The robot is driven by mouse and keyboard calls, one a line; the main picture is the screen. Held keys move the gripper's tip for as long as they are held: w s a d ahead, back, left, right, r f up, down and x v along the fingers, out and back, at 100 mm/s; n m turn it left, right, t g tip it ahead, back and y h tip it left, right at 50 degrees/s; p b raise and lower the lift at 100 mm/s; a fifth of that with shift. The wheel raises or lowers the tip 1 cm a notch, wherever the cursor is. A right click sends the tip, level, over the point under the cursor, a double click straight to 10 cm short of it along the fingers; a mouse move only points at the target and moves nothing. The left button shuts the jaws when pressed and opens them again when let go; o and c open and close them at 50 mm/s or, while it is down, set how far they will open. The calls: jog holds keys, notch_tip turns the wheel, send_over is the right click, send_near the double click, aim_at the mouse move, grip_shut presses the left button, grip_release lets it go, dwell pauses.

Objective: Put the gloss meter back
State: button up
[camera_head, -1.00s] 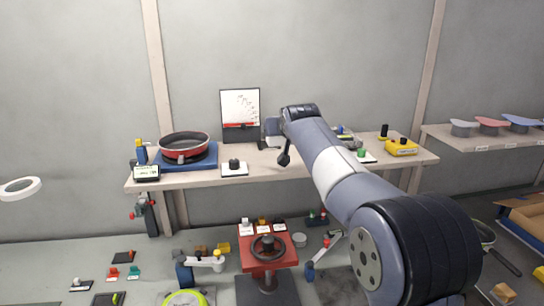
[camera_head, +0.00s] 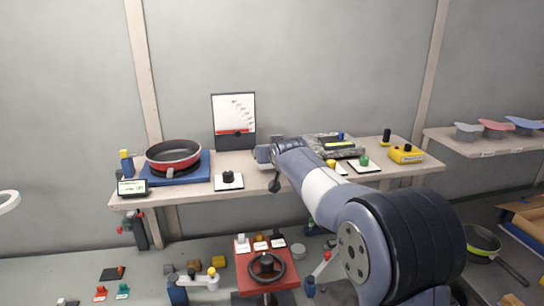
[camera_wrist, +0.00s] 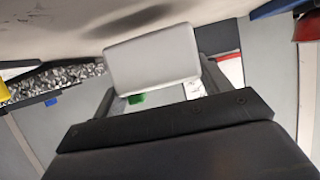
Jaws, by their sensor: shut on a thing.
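My gripper (camera_wrist: 152,92) is shut on a light grey box (camera_wrist: 152,57), apparently the gloss meter, in the wrist view. Its two grey fingers show at the box's sides, and the dark palm lies below. In the head view my arm reaches over the shelf, and the wrist hides most of the gripper. A small grey patch (camera_head: 277,139) behind the wrist may be the held box. A speckled grey foam tray (camera_head: 335,147) with a dark recess lies right of my wrist; speckled foam (camera_wrist: 60,80) also shows at left in the wrist view.
The shelf (camera_head: 195,197) holds a red pan (camera_head: 173,156) on a blue block (camera_head: 205,166), a chart board (camera_head: 234,108), a black-knobbed plate (camera_head: 228,181), a green-knobbed plate (camera_head: 363,160) and a yellow box (camera_head: 406,154). A red handwheel stand (camera_head: 267,268) is below.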

jog(key=shift+f, duration=0.75)
jog(key=shift+f, duration=0.1)
jog(key=o, duration=1.3)
jog(key=shift+c, duration=0.2)
jog(key=shift+s, duration=0.1)
jog(key=b+v, duration=0.3)
jog(key=v, duration=0.8)
jog(key=shift+s+r+b, duration=0.2)
jog(key=shift+s+b, duration=0.15)
jog(key=p+x, duration=0.4)
jog(key=x, duration=0.8)
jog(key=shift+d+r, duration=0.1)
jog(key=shift+d, duration=0.05)
jog(key=shift+r, duration=0.8)
